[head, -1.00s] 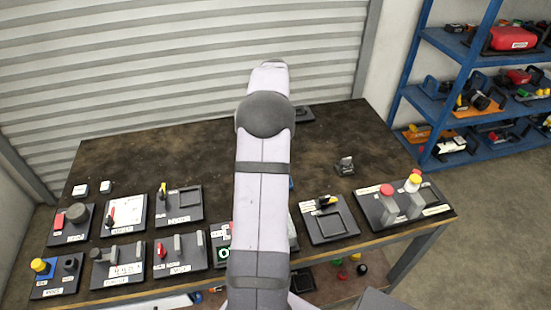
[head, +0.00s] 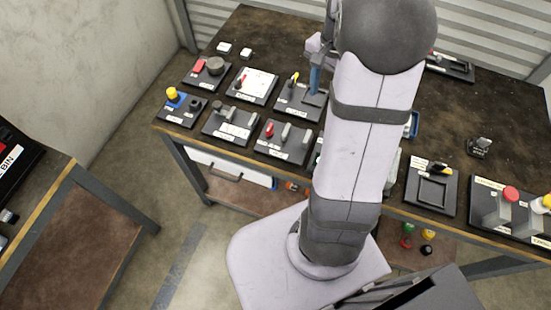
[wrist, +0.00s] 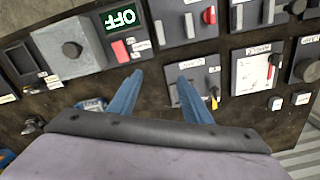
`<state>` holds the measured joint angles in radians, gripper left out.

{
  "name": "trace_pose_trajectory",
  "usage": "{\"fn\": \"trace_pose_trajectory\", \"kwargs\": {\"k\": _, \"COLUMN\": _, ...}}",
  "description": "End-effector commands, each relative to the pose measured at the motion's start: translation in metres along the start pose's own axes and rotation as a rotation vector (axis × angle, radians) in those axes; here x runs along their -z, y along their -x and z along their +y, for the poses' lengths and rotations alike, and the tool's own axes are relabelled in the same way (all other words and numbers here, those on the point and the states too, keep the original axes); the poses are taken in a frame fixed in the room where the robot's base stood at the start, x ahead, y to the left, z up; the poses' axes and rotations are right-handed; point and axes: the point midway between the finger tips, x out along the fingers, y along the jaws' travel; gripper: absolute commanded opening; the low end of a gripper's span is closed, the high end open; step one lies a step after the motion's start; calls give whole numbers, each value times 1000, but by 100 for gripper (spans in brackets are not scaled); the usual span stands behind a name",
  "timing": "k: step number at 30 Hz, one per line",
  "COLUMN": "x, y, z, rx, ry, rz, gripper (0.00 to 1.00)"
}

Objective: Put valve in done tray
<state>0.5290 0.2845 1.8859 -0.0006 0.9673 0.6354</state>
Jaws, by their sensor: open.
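My gripper (head: 314,90) is open, pointing down over the back row of panels; in the wrist view its two blue fingers (wrist: 160,78) are apart with nothing between them. Beyond the right fingertip is a dark panel (wrist: 204,70) with a small yellow-handled part (wrist: 213,97). The same yellow-handled part (head: 293,78) stands beside the gripper in the head view. A second tray (head: 432,204) with a square recess, right of my arm, carries a black and yellow part (head: 438,168). I cannot tell for certain which part is the valve; the tray labels are too small to read.
Lever and button panels (head: 282,142) fill the table's front left. A grey box with a knob (wrist: 70,48) sits near an OFF display (wrist: 122,18). A dark fitting (head: 479,147) stands on the right. The back right has bare tabletop. My arm hides the middle.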

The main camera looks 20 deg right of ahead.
Motion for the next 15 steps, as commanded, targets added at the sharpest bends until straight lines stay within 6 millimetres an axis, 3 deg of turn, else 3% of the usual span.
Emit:
{"fn": "trace_pose_trajectory", "kwargs": {"k": 1, "x": -38, "y": -2, "z": -9, "rx": -1, "ry": 162, "rz": -1, "gripper": 45}}
{"fn": "trace_pose_trajectory", "kwargs": {"k": 6, "x": -134, "y": -15, "z": -9, "rx": 1, "ry": 635, "rz": 1, "gripper": 45}}
{"fn": "trace_pose_trajectory", "kwargs": {"k": 10, "x": -184, "y": -26, "z": 5, "rx": 1, "ry": 908, "rz": 0, "gripper": 45}}
{"fn": "trace_pose_trajectory", "kwargs": {"k": 15, "x": -217, "y": -35, "z": 22, "rx": 1, "ry": 1114, "rz": -1, "gripper": 45}}
